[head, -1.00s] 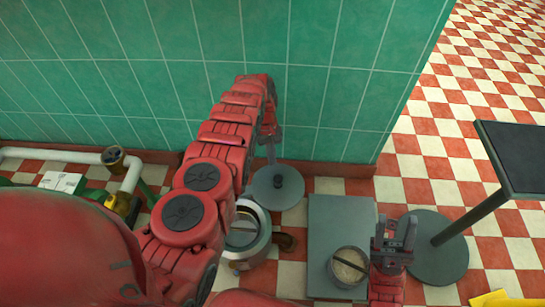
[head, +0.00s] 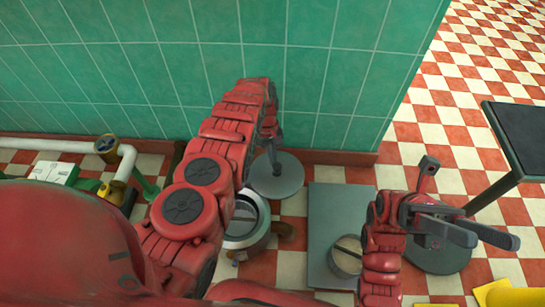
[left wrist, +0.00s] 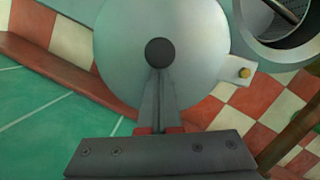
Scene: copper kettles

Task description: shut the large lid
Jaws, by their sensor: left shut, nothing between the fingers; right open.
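The large lid (head: 278,187) is a round grey disc with a dark knob, beyond the open mouth of the copper-and-steel kettle (head: 262,238) and apart from that mouth. In the left wrist view the lid (left wrist: 205,60) fills the middle, with its knob (left wrist: 160,52) near the centre. My left gripper (head: 275,160) is shut and empty, its fingertips (left wrist: 159,72) at the knob; I cannot tell whether they touch it. The kettle's round opening (left wrist: 285,25) shows at the upper right there. My right gripper (head: 495,241) is open and empty, right of the grey slab.
A small round pot (head: 345,262) with a bar across it is on the grey slab (head: 335,205). A dark table (head: 520,130) stands at the right. A green tiled wall (head: 330,70) rises behind the lid. White piping (head: 60,146) runs at the left.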

